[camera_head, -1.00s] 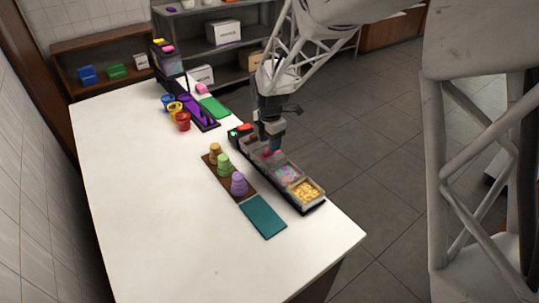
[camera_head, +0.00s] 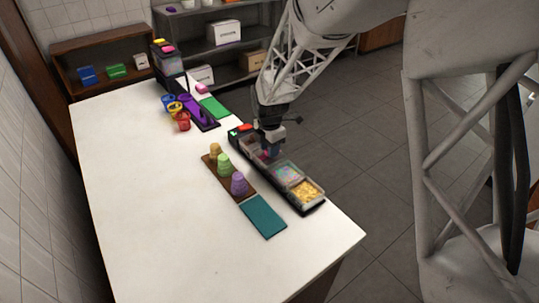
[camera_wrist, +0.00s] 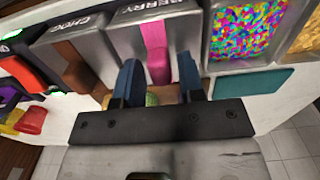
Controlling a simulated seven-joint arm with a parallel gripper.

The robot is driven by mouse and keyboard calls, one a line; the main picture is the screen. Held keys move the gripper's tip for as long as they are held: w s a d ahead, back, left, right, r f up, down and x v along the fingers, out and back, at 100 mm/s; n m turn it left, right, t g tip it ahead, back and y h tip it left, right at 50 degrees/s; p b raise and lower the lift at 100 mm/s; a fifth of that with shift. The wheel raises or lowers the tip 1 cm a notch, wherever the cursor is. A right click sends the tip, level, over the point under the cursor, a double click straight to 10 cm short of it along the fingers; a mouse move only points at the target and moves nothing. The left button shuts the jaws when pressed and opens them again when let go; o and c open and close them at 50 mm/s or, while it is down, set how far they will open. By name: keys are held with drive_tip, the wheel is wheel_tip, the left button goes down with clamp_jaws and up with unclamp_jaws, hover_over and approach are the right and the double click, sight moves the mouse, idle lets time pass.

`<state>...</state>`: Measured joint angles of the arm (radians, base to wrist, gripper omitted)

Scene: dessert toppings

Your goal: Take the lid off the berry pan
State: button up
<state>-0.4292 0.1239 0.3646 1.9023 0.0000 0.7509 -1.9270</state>
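The berry pan's grey lid (camera_wrist: 158,15) is marked BERRY and lies on its pan in the wrist view. A pink handle strip (camera_wrist: 154,42) runs down the lid and over its near edge. My gripper (camera_wrist: 158,72) is open, with one blue finger on each side of the handle's lower end. Gaps show between the fingers and the handle. In the head view my gripper (camera_head: 269,150) points down over the topping row and hides most of the berry pan.
The CHOC lid (camera_wrist: 75,50) with its brown handle is beside the berry lid. The sprinkle pan (camera_head: 287,173) and yellow topping pan (camera_head: 306,192) are on the other side. A brown board (camera_head: 230,178) holds stacked cones. A teal mat (camera_head: 263,216) lies in front.

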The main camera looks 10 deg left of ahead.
clamp_jaws()
drive_tip(key=shift+r, duration=0.1)
drive_tip(key=shift+r, duration=0.8)
drive_tip(key=shift+s+r, duration=0.1)
drive_tip(key=shift+r, duration=0.85)
drive_tip(key=s+d, duration=0.3)
drive_tip(key=s, duration=0.4)
drive_tip(key=s+d+r, duration=0.1)
drive_tip(key=s+d, duration=0.2)
drive_tip(key=s, duration=0.4)
drive_tip(key=shift+s+d+r, duration=0.15)
drive_tip(key=shift+s+d, duration=0.05)
drive_tip(key=shift+d, duration=0.05)
